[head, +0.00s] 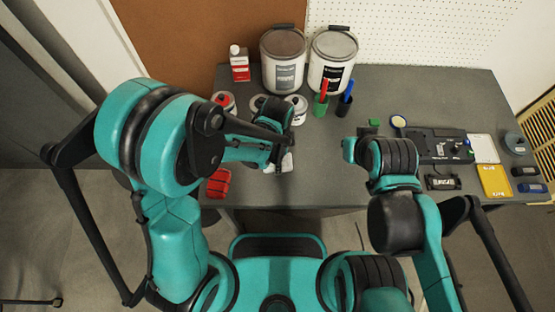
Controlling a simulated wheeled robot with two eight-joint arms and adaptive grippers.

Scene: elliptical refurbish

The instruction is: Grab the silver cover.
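A small pale silver-grey piece (286,163) lies on the grey table near its front edge, and it may be the silver cover. My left gripper (277,155) is right above or against this piece. Its fingers are small and partly covered by its own arm, so I cannot tell whether they are open or shut, or whether they touch the piece. My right arm reaches over the table's front edge to the right of the middle. Its gripper is hidden behind its own wrist links.
Two large paint cans (283,62) (332,62), a red-and-white bottle (239,64) and red and blue markers stand at the back. A red object (219,182) lies at the front left. A black device (440,146) and a yellow box (494,180) are on the right.

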